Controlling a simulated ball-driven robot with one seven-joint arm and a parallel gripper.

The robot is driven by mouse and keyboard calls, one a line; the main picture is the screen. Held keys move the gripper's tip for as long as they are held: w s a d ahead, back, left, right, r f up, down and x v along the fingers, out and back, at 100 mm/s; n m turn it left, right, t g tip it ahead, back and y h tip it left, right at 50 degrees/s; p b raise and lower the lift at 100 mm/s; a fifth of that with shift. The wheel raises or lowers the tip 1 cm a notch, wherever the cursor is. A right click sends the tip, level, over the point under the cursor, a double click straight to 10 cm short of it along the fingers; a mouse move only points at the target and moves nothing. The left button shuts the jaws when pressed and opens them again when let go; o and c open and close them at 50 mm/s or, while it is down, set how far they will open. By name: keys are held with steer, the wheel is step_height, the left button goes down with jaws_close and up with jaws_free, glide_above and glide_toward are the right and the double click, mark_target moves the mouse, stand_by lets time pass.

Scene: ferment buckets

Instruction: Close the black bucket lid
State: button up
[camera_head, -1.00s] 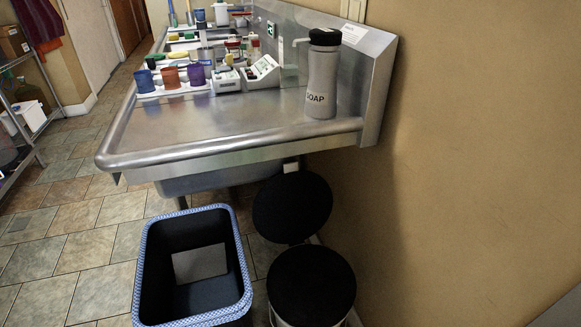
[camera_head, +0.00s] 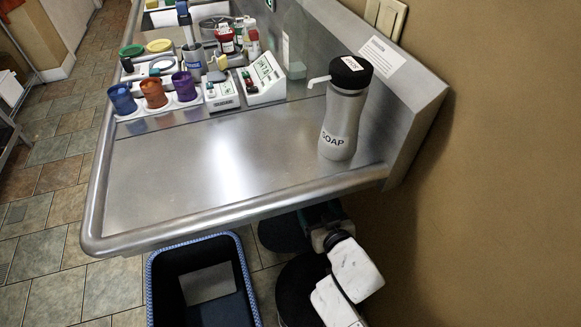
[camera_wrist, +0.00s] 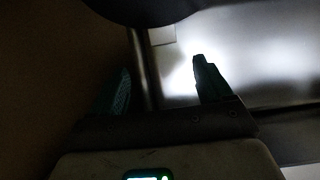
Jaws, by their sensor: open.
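Two black round shapes lie below the sink in the head view, both partly hidden by my arm. The upper black disc (camera_head: 280,233) is behind my gripper; the lower black round top (camera_head: 292,290) is left of my arm. I cannot tell for sure which is the lid. My gripper (camera_head: 318,216) reaches under the sink's front edge, close to the upper disc; contact cannot be told. In the wrist view my gripper (camera_wrist: 162,76) has its two dark fingers wide apart with nothing visible between them. A dark rounded edge (camera_wrist: 150,10) crosses the top of that view.
The steel sink counter (camera_head: 170,190) overhangs my gripper. A soap bottle (camera_head: 345,115) stands on its right. Cups (camera_head: 153,93) and small devices (camera_head: 262,80) stand farther back. A blue-rimmed bin (camera_head: 240,262) is left of the discs. The wall (camera_head: 500,170) closes the right side.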

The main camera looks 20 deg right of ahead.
steer(key=x, duration=0.3)
steer(key=b+x, duration=0.1)
steer(key=x, duration=0.7)
steer(key=shift+w+a+r, duration=0.25)
steer(key=shift+w, duration=0.05)
steer(key=shift+b, duration=0.35)
jaws_close()
